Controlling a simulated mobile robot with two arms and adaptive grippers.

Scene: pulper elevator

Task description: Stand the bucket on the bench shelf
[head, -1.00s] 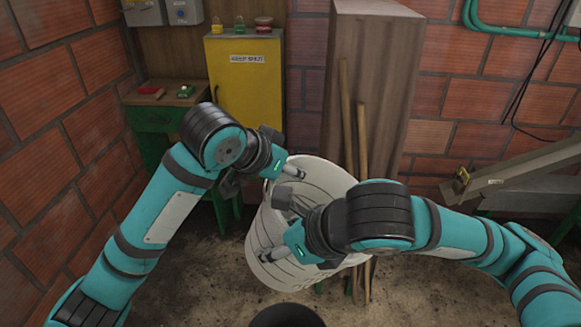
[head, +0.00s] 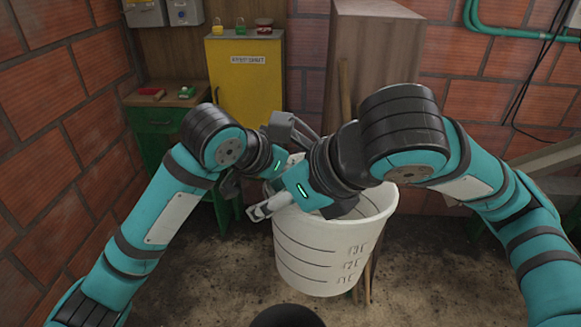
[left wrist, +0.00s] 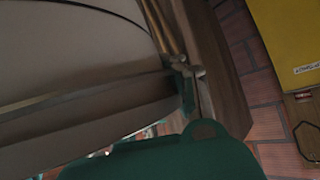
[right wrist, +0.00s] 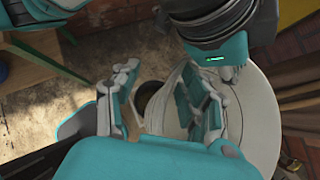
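The white bucket (head: 335,262) is roughly upright in front of me, its slots and ribs facing me. Its wall also shows in the right wrist view (right wrist: 255,115). My right gripper (head: 272,165) is at the bucket's left rim. In the right wrist view its fingers (right wrist: 162,108) are apart, with part of the rim between them. My left gripper (left wrist: 190,85) is at the bucket's far left rim.
A yellow cabinet (head: 245,75) and a tall brown cabinet (head: 385,55) stand at the back. Wooden poles (head: 345,95) lean behind the bucket. The dirt floor (head: 440,270) in front is clear.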

